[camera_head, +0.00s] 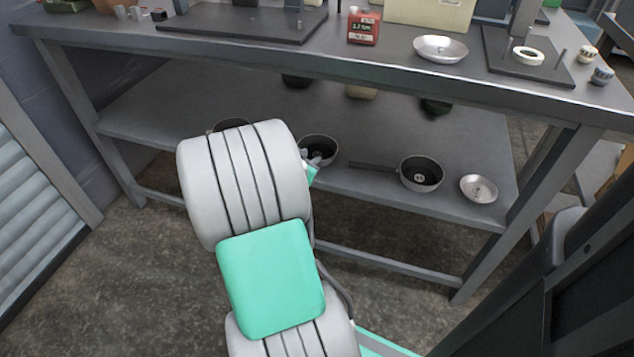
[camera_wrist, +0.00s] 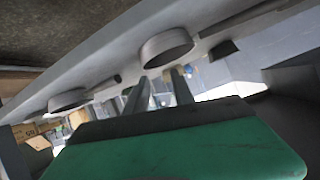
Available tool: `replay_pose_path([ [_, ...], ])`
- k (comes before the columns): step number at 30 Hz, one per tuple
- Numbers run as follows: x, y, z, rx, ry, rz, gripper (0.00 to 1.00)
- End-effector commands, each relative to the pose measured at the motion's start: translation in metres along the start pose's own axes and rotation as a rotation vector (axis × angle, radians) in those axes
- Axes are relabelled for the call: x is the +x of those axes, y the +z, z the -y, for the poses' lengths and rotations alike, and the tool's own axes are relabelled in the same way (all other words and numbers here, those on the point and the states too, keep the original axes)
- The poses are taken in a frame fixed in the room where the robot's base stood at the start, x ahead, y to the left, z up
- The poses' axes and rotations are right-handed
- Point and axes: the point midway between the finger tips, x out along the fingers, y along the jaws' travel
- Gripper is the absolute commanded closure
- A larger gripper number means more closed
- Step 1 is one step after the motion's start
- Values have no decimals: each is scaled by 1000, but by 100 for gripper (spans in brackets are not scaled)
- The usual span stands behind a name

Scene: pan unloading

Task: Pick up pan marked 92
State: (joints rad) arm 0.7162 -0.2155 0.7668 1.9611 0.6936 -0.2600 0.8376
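Several dark pans sit on the bench's lower shelf. In the head view one pan (camera_head: 319,150) is just right of my arm, another pan (camera_head: 421,174) with its handle pointing left is further right, and a third (camera_head: 232,125) is mostly hidden behind my arm. Marks inside them are too small to read, so I cannot tell which is 92. My gripper is mostly hidden by my arm in the head view. In the wrist view my gripper (camera_wrist: 160,80) has its fingers apart, nothing seen between them, close to a grey pan (camera_wrist: 167,48). Another pan (camera_wrist: 68,99) is at left.
A shallow metal dish (camera_head: 478,188) lies at the shelf's right end. The bench top (camera_head: 250,55) above holds a red can (camera_head: 364,27), a metal bowl (camera_head: 440,48) and dark plates. Its front edge overhangs the shelf (camera_head: 150,115). The floor in front is clear.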

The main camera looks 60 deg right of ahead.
Motion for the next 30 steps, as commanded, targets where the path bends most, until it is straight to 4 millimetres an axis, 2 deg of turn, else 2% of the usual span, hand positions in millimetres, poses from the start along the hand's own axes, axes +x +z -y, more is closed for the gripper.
replay_pose_path([
  [1,22,15,-19,23,19,-39,70],
  [4,34,12,-34,48,33,-87,70],
  [11,63,6,-38,55,36,-98,70],
  [18,104,2,-38,54,35,-96,70],
  [26,110,-2,-36,52,32,-95,70],
  [30,109,-2,-36,52,32,-95,80],
])
